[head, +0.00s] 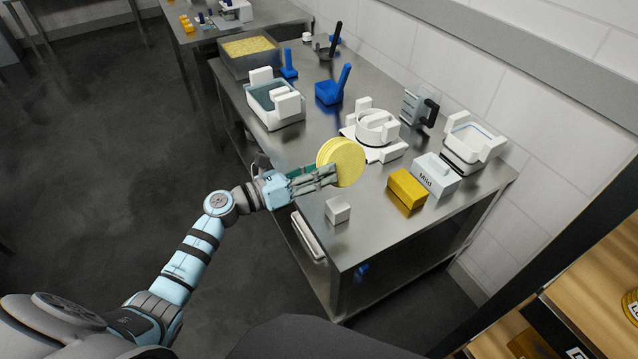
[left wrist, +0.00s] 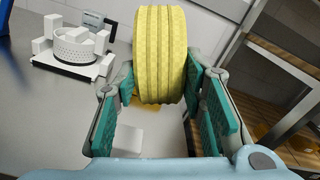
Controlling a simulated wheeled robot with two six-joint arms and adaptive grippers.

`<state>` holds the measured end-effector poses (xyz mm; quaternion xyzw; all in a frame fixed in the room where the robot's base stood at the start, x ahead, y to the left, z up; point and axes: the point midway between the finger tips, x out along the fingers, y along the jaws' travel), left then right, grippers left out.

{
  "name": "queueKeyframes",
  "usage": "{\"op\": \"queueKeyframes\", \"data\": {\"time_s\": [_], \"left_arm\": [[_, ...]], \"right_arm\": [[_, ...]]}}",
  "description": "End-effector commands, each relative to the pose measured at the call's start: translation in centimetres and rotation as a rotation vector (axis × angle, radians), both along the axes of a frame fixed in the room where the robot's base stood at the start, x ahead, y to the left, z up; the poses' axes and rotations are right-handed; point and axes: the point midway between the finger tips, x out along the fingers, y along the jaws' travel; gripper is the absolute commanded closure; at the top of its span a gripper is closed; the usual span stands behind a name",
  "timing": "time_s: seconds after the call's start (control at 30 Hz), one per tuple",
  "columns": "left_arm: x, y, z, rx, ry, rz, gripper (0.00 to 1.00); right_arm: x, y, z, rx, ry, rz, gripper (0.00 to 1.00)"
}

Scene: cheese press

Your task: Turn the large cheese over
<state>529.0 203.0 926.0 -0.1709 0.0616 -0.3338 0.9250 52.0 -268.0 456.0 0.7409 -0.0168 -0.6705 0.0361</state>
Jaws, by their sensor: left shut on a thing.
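The large cheese (head: 343,160) is a pale yellow ridged wheel, tilted on edge above the steel table. My left gripper (head: 325,175) is shut on it, with the fingers reaching it from the left. In the left wrist view the cheese (left wrist: 160,55) stands upright between the two green-padded fingers of my left gripper (left wrist: 160,95). Part of its lower side is hidden by a finger in the head view. My right gripper shows in neither view.
A white perforated mould (head: 376,128) on a white base stands behind the cheese. A small white block (head: 338,211), a yellow block (head: 407,188) and a white "Mild" box (head: 436,175) are near the front. A white-handled tub (head: 275,105) and blue scoop (head: 333,88) stand farther back.

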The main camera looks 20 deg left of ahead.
Motion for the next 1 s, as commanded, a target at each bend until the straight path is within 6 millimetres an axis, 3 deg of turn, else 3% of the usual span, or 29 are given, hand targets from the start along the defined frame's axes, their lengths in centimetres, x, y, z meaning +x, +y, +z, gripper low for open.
{"op": "queueKeyframes", "data": {"time_s": [0.03,0.4,0.77,1.0], "left_arm": [[0.0,0.0,-0.8,0.073,-0.064,-0.002,0.96],[0.0,0.0,-0.7,0.699,-0.584,0.000,0.96],[0.0,0.0,-0.6,1.041,-0.868,0.003,0.96],[0.0,0.0,-0.6,1.234,-1.027,0.002,0.96]], "right_arm": [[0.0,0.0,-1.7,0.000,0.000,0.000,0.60],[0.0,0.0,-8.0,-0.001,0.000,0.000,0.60],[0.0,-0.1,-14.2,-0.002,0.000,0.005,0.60],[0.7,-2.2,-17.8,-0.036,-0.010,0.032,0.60]]}}
